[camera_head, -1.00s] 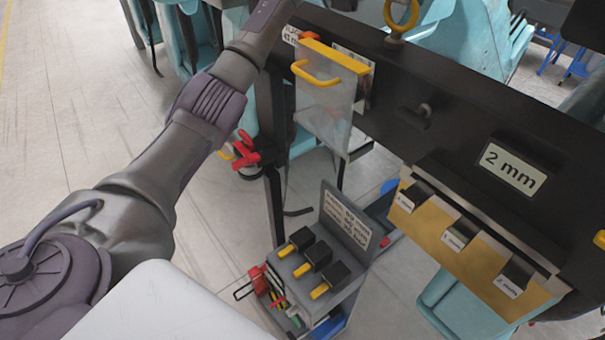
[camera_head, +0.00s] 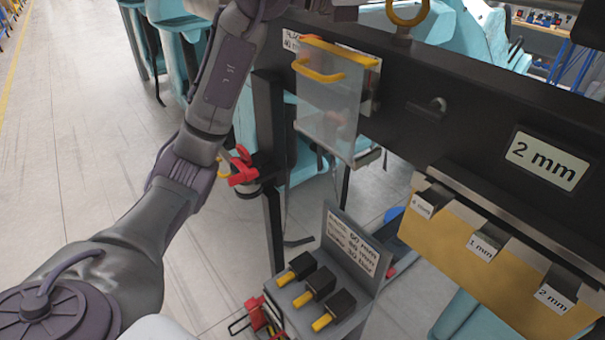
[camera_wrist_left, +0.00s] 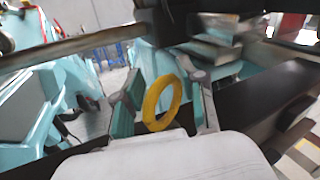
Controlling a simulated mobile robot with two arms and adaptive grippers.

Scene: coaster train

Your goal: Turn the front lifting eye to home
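A yellow lifting eye (camera_head: 407,12) stands on the black beam (camera_head: 470,105) at the top of the head view, partly cut off by the frame edge. In the left wrist view a yellow ring (camera_wrist_left: 162,102) shows between the two fingers of my left gripper (camera_wrist_left: 166,85). The fingers are spread, with a gap on each side of the ring. I cannot tell whether this is the same eye as in the head view, or which one is the front. In the head view my left arm leaves at the top and its gripper is hidden. My right gripper is not in view.
A clear panel with a yellow handle (camera_head: 318,62) hangs on the beam. A red clamp (camera_head: 242,168) is beside the beam's leg. A grey block holder (camera_head: 340,285) and a tan shim rack (camera_head: 470,250) are below. Open floor lies left.

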